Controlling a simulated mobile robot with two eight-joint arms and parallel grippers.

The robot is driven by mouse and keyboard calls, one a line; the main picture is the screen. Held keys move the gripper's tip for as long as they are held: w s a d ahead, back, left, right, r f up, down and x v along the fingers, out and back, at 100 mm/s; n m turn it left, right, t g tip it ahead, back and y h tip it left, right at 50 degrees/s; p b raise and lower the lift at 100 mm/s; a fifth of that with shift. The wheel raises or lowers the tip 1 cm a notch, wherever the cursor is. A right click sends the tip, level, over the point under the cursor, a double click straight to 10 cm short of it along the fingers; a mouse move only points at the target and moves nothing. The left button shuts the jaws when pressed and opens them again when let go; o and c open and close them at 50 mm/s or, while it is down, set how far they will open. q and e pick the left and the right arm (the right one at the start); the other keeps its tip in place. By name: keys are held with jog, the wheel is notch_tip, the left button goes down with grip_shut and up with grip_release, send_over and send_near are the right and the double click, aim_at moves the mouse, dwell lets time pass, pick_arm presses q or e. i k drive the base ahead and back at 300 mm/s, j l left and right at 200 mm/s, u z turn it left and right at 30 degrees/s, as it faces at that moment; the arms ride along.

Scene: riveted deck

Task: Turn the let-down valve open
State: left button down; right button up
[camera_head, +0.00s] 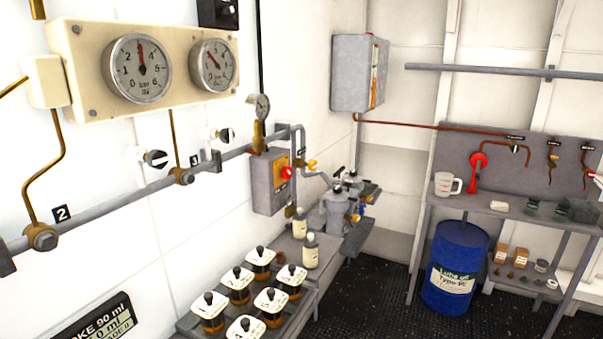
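No label that I can read names the let-down valve, so I cannot tell which valve it is. A small yellow-handled valve (310,164) sits on the pipe right of a grey box (268,183) with a red knob (287,172). Two black-and-white knobs, a nearer one (157,159) and a farther one (225,135), are on the left wall under the gauges. Brass fittings (41,237) and (183,176) join the grey wall pipe (120,199). Neither of my grippers is in view.
A cream panel carries two dials, left (138,69) and right (212,66). Several lidded sample jars (240,284) stand on a low bench with two bottles. A blue drum (455,268) stands under the right workbench (520,215). Dark floor lies open between.

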aim_at(313, 165)
jog(key=i+l+u, duration=0.15)
jog(key=i+l, duration=0.2)
jog(key=i+l+u, duration=0.15)
jog(key=i+l, duration=0.2)
jog(key=i+l+u, duration=0.15)
jog(key=i+l, duration=0.2)
jog(key=l, duration=0.25)
jog(key=i+l+u, duration=0.15)
jog(key=i+l, duration=0.15)
jog(key=l, duration=0.2)
